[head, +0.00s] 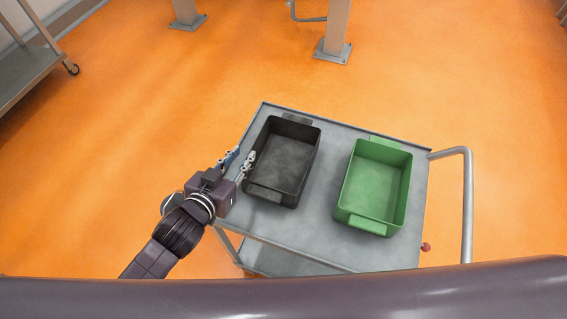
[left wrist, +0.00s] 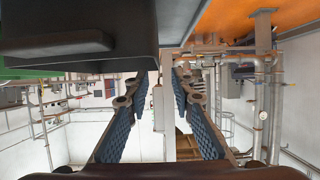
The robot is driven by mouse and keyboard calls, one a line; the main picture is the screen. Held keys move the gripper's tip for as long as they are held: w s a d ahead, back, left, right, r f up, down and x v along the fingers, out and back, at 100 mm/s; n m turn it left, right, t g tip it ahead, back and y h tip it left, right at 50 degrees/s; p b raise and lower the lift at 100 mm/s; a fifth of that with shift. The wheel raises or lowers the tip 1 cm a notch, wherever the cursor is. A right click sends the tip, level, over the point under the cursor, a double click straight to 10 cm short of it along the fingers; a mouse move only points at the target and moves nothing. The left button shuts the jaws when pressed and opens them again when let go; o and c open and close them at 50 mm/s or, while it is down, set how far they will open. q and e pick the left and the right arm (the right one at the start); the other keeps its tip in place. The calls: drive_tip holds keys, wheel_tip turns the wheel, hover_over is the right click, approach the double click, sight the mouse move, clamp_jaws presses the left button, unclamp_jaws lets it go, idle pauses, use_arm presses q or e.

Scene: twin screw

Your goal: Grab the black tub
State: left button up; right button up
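The black tub (head: 288,155) is an empty rectangular bin with a lip at each short end, standing on the left part of a grey cart top (head: 327,185). In the left wrist view the black tub (left wrist: 75,38) fills the upper left. My left gripper (head: 240,158) is just left of the tub, near its left wall; its fingers are apart and nothing is between them. In the left wrist view the open fingers (left wrist: 168,100) are seen with blue pads. I cannot tell whether a finger touches the tub. My right gripper is not in view.
A green tub (head: 376,185) stands on the right part of the cart, with a gap between the tubs. The cart's handle (head: 467,200) is on the right. Posts (head: 333,35) stand behind on the open orange floor. A shelf (head: 25,60) is at the upper left.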

sight(255, 143)
use_arm(q)
drive_tip(key=shift+p+x, duration=0.9)
drive_tip(key=shift+x, duration=3.05)
drive_tip(key=shift+s+d+f, duration=0.1)
drive_tip(key=shift+d+f, duration=0.05)
drive_tip(key=shift+d, duration=0.05)
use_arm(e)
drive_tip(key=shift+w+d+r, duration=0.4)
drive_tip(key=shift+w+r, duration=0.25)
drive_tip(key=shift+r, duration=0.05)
use_arm(q)
drive_tip(key=shift+c, duration=0.2)
clamp_jaws()
